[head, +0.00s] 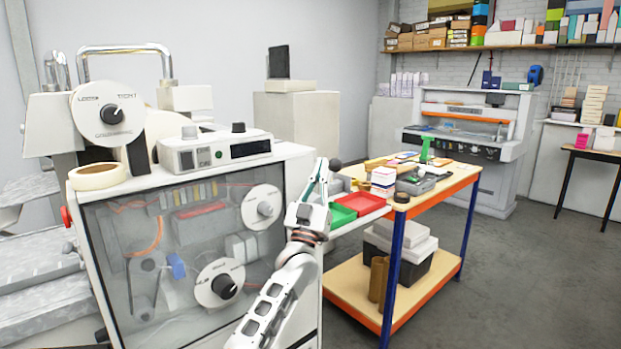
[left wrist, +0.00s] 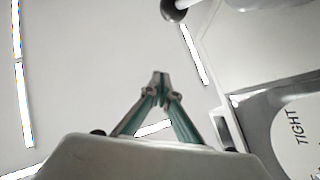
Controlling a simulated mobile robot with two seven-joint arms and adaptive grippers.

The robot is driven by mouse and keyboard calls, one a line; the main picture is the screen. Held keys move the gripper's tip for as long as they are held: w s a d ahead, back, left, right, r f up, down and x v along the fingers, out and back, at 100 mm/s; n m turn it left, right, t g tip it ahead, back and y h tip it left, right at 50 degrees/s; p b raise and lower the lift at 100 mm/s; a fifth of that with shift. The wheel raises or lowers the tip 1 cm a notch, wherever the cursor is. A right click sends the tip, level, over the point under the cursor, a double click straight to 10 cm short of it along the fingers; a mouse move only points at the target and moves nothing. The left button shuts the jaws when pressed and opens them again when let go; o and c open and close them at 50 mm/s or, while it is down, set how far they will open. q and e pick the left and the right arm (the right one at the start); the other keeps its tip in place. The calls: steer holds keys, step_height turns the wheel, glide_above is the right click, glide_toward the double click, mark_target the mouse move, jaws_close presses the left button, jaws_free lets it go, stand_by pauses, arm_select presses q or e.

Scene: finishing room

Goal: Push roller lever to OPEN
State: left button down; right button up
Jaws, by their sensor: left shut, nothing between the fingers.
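A dark ball knob (head: 335,165), which looks like the end of the roller lever, shows at the right side of the white machine (head: 300,180). In the left wrist view the knob (left wrist: 174,10) sits on a pale bar at the top edge. Any OPEN marking cannot be read. My left gripper (head: 322,168) points upward just left of the knob, its fingers closed and empty. In the left wrist view the fingertips (left wrist: 160,76) meet and stand apart from the knob. The rest of the lever is mostly hidden behind the gripper. My right gripper is not in view.
The machine's clear front panel carries dials (head: 262,207), and a control box (head: 215,150) and tape roll (head: 97,176) sit on top. A workbench (head: 445,185) with red and green trays (head: 360,203) stands close to the right. Grey floor (head: 520,270) is clear beyond it.

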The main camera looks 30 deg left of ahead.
arm_select(q)
steer(key=s, duration=0.6)
steer(key=shift+f, duration=0.25)
steer(key=s+d+f+m+g+h, duration=0.2)
steer(key=s+d+f+g, duration=0.15)
steer(key=f, duration=0.85)
steer(key=s+d+f+m+g+h, duration=0.1)
steer(key=s+d+f+g+h, duration=0.2)
steer(key=f, duration=0.9)
steer(key=s+d+f+m+g, duration=0.25)
steer(key=s+f, duration=0.25)
steer(key=f, duration=0.7)
steer(key=s+d+f+g, duration=0.2)
steer(key=s+f+g, duration=0.1)
steer(key=s+f, duration=0.7)
steer(key=s+d+f+g, duration=0.2)
steer(key=s+f+g, duration=0.2)
steer(key=s+f, duration=0.6)
steer(key=s, duration=0.5)
steer(key=shift+s+d, duration=0.25)
